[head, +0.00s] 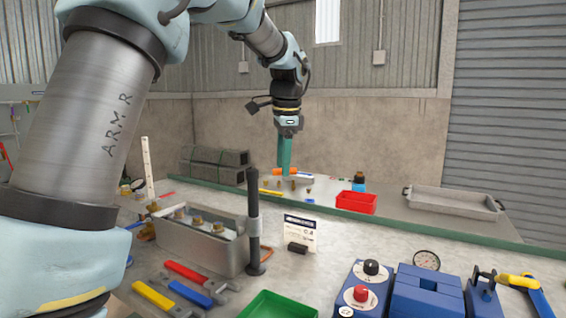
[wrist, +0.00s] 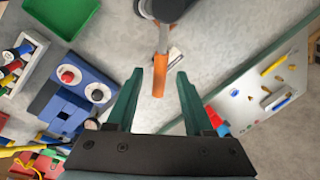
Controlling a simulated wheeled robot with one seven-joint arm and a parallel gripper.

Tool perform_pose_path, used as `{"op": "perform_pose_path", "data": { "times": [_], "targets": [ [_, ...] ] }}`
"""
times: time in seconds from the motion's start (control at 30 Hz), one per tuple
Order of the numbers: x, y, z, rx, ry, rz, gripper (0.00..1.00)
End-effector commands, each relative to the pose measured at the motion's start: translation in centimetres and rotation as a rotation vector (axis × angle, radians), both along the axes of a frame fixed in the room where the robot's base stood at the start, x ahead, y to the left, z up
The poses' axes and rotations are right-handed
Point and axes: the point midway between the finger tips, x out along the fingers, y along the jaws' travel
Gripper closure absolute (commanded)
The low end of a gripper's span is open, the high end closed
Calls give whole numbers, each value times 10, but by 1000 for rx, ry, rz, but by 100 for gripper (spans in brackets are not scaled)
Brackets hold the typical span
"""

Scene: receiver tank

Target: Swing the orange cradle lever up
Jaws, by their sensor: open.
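The orange lever (wrist: 159,75) reaches out from the top of a dark upright post (wrist: 168,8) in the wrist view. In the head view the lever (head: 285,171) lies roughly level, to the right of the black post (head: 253,215). My gripper (wrist: 160,74) is open, with a green finger on each side of the lever's orange end and a visible gap on both sides. In the head view my gripper (head: 285,172) points down at the lever, fingers overlapping it. Nothing is held. I cannot tell how deep the lever sits between the fingers.
A metal tank (head: 190,245) with brass fittings stands left of the post. A small label card (head: 300,232) stands to its right. A red tray (head: 356,203) lies behind.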

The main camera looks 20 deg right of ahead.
Motion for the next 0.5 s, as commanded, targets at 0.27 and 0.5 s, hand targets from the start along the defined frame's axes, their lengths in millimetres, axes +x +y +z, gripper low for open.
{"op": "perform_pose_path", "data": {
  "times": [0.27, 0.5],
  "targets": [
    [1, 0, -7, 0, 0, 1, 48],
    [1, 0, -6, 0, 0, 1, 62]
  ]
}}
